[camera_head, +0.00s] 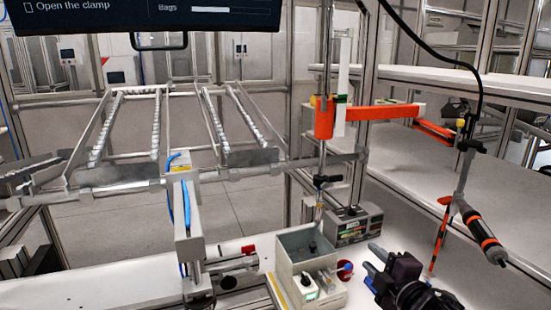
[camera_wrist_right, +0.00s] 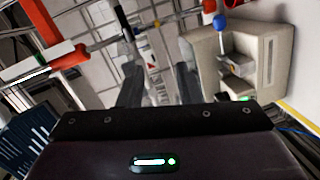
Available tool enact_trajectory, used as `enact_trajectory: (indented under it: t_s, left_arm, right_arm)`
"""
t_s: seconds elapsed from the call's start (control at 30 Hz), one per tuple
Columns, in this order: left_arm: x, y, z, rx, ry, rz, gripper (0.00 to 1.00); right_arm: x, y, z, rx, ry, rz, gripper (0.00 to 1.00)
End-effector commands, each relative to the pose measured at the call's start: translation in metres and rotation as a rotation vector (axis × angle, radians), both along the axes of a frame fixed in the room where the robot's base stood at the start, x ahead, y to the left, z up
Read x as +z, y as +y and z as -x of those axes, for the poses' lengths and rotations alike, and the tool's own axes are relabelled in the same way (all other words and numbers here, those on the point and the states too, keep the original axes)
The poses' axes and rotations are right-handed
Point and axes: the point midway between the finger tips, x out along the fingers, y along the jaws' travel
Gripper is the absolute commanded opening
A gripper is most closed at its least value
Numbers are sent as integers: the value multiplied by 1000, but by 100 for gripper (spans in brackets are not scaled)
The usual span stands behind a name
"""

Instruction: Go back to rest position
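My right gripper (camera_head: 371,262) is at the bottom right of the head view, above the white worktop and just right of the grey box-shaped unit (camera_head: 307,262). In the right wrist view its two fingers (camera_wrist_right: 158,80) stand apart with nothing between them, so it is open and empty. My left gripper is not in view.
A screwdriver-like tool (camera_head: 482,232) hangs from the orange arm (camera_head: 385,112) at the right. A control box (camera_head: 354,226) stands behind the grey unit. A clamp post (camera_head: 188,225) and metal rails (camera_head: 155,125) are at the left. A screen (camera_head: 140,12) hangs above.

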Motion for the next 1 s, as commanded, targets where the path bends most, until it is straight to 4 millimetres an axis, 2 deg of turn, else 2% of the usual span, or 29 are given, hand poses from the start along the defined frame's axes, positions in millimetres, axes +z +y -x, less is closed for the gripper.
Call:
enact_trajectory:
  t_s: [0.17,0.27,0.37,0.53,0.7,1.0]
  left_arm:
    - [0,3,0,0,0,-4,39]
    - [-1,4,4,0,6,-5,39]
    - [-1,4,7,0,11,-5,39]
    - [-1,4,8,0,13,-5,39]
    - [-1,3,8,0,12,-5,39]
    - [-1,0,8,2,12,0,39]
  right_arm:
    - [-42,11,26,-106,168,-160,32]
    - [-69,15,48,-194,292,-270,32]
    - [-100,18,79,-307,440,-392,32]
    - [-144,20,141,-534,701,-588,32]
    - [-170,19,196,-726,897,-715,32]
    - [-194,20,278,-1013,1160,-856,32]
